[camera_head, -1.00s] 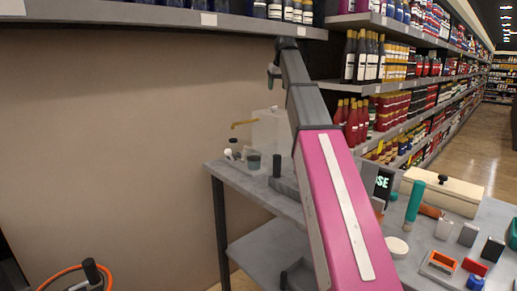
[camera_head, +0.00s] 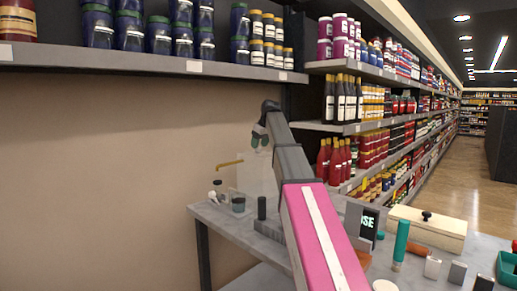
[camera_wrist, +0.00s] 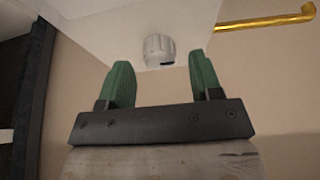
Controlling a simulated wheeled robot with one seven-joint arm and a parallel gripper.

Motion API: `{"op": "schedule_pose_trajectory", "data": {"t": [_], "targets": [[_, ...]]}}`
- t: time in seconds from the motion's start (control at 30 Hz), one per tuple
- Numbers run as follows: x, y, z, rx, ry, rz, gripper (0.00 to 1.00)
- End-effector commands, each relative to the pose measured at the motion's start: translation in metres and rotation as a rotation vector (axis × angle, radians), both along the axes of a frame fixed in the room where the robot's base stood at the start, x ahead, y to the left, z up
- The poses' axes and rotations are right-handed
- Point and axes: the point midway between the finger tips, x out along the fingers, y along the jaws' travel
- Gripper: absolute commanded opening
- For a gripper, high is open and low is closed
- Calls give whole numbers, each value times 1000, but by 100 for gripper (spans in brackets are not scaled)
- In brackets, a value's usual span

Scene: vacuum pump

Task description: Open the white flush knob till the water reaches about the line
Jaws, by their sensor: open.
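A pale, ridged round knob (camera_wrist: 158,50) sticks out from a whitish box-like container in the wrist view. My gripper (camera_wrist: 160,82) has two green fingers spread apart, with nothing between them. The knob shows just beyond the fingertips, roughly between them, and looks apart from both. In the head view my gripper (camera_head: 260,138) is above the translucent container (camera_head: 256,178) at the back of the grey table. A brass pipe (camera_head: 228,163) sticks out from the container to the left. I cannot make out the knob, a water level or a line in the head view.
A dark cup (camera_head: 238,204) and small white pieces stand beside the container. A black upright cylinder (camera_head: 262,208) is close by. The table's right side holds a cream box (camera_head: 428,226), a teal cylinder (camera_head: 401,241) and several small items. A loaded shelf (camera_head: 150,62) overhangs the back.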

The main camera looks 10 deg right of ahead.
Motion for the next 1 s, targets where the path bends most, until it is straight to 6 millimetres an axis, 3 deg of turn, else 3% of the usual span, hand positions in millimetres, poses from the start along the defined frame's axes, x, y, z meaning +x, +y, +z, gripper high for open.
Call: {"op": "schedule_pose_trajectory", "data": {"t": [0.2,0.53,0.57,0.7,1.0], "targets": [[6,4,-17,0,0,0,59],[7,5,-20,0,0,-1,59],[7,5,-20,0,0,-1,52],[7,5,-20,0,0,-1,9],[7,4,-20,0,1,23,9]]}}
